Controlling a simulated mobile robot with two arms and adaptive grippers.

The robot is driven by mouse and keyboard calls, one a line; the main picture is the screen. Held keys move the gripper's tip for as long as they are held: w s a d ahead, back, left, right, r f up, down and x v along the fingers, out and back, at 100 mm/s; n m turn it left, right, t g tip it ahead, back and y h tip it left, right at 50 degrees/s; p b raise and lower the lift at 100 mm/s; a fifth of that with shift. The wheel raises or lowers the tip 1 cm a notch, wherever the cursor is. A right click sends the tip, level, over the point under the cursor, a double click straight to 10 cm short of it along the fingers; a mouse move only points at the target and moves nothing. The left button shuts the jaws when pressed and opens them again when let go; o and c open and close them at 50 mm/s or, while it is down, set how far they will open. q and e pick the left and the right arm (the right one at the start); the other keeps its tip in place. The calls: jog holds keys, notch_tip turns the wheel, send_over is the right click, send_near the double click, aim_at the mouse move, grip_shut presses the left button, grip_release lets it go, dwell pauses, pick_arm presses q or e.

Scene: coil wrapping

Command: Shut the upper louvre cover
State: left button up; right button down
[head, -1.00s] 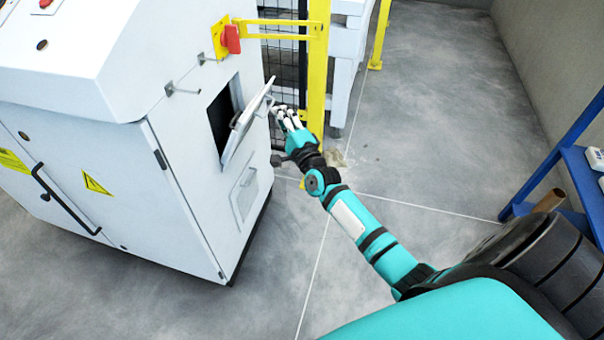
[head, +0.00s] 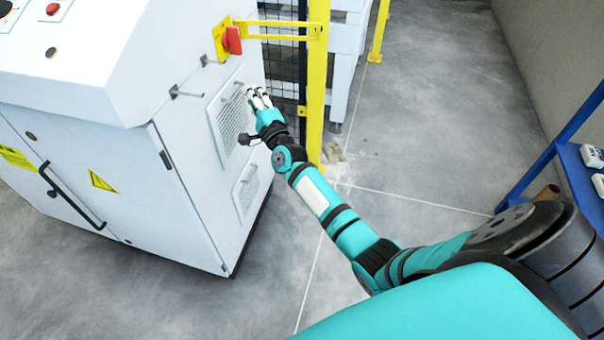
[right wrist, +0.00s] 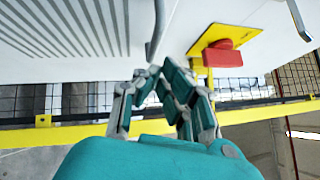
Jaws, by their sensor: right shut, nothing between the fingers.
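The upper louvre cover (head: 226,118) lies flat against the side of the white cabinet and looks shut. My right gripper (head: 258,95) is shut and empty, its fingertips at the cover's right part. In the right wrist view the gripper (right wrist: 160,75) is close to a thin metal handle (right wrist: 157,35) beside the slots of the cover (right wrist: 65,25). I cannot tell whether the fingers touch it. My left gripper is not in view.
A lower louvre cover (head: 247,188) sits below on the white cabinet (head: 185,150). A red switch (head: 232,40) on a yellow plate is above. A yellow post (head: 317,90) and black mesh fence stand right of the cabinet. A blue shelf (head: 585,185) is at the far right.

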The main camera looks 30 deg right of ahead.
jog(key=shift+w+a+r, duration=0.2)
jog(key=shift+w+a, duration=0.05)
jog(key=shift+w, duration=0.05)
dwell(0.6)
